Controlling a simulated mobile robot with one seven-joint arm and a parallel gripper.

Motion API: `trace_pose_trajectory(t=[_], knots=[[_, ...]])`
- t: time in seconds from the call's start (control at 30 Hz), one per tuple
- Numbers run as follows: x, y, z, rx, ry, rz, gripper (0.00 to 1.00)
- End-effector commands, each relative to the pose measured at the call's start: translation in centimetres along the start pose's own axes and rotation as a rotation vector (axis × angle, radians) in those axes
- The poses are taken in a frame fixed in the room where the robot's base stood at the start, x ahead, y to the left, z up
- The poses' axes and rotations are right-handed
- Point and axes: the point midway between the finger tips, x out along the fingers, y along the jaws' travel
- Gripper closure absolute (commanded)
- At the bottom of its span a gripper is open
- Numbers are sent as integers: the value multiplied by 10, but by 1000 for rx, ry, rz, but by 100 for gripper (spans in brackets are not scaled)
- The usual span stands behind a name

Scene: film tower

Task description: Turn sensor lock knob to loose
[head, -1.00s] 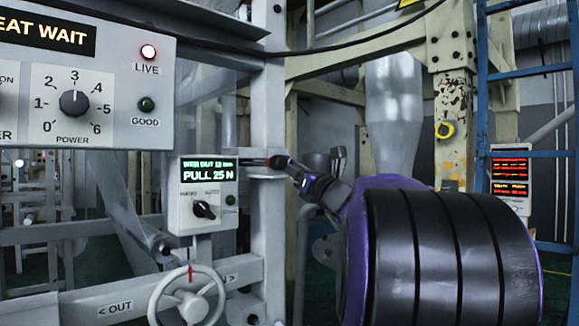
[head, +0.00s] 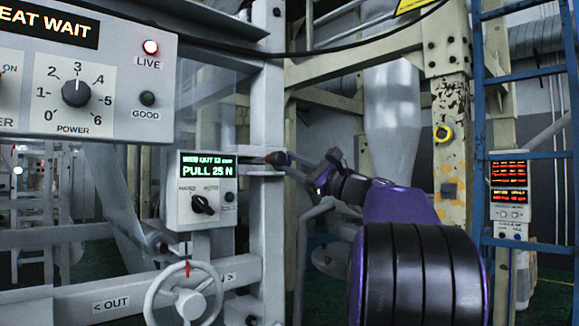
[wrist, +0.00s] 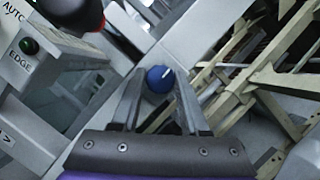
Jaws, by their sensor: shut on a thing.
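A round blue knob (wrist: 160,78) with a white pointer line sits between my fingers in the wrist view. The line points to the upper right. My gripper (wrist: 158,88) is shut on this knob, with one finger on each side. In the head view my gripper (head: 287,158) reaches left to the upright white post, at the bar beside the small display box. The knob is small there, and its setting and any marks beside it cannot be read.
A display box (head: 207,171) reading "PULL 25 N" has a black selector. A white handwheel (head: 186,300) is below it. A red-tipped part (wrist: 80,14) is close at upper left in the wrist view. A blue ladder (head: 480,130) stands right.

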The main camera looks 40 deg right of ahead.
Motion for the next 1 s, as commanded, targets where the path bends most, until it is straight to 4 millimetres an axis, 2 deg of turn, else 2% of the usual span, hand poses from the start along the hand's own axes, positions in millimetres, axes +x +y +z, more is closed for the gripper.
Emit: trace_pose_trajectory(t=[0.6, 1.0], knots=[[2, -5, 3, -508, -19, 212, 100], [1, -4, 2, -681, -25, 285, 100]])
